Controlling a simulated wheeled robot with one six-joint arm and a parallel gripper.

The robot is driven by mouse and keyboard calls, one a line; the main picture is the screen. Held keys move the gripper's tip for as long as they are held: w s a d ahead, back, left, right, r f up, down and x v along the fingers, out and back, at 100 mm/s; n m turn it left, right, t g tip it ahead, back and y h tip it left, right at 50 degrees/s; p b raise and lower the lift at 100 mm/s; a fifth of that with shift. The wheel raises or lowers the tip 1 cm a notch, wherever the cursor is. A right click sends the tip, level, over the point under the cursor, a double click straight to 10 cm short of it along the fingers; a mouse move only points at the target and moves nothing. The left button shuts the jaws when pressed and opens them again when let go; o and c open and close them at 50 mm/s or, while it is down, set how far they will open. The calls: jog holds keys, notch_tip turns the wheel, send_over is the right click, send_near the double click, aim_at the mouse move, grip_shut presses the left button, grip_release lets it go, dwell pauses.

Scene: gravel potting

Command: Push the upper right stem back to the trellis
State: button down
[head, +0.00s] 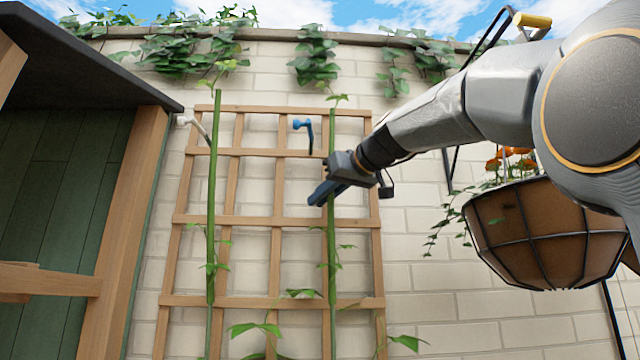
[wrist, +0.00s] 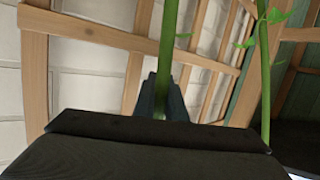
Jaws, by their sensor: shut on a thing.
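The right stem (head: 332,258) is a green, roughly upright shoot in front of the wooden trellis (head: 277,185). My gripper (head: 327,192) is at its upper part, below the leafy tip, and is shut on it. In the wrist view the stem (wrist: 168,40) runs down between my fingers (wrist: 162,100). The trellis (wrist: 85,30) lies behind it there; I cannot tell how wide any gap is. A blue clip (head: 308,134) is on the trellis, up and left of my gripper. The left stem (head: 212,180) stands apart, with a white clip (head: 192,122) near its top.
A brick wall (head: 430,240) stands behind the trellis. A hanging basket (head: 545,225) with orange flowers is at the right, below my arm. A green shed with a wooden post (head: 130,220) stands at the left. Ivy (head: 190,50) hangs over the wall top.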

jog(key=shift+w+d+g+p, duration=0.1)
jog(key=shift+w+g+p, duration=0.2)
jog(key=shift+w+p, duration=0.3)
jog(key=c, duration=1.8)
grip_release()
jog(key=shift+b, duration=0.4)
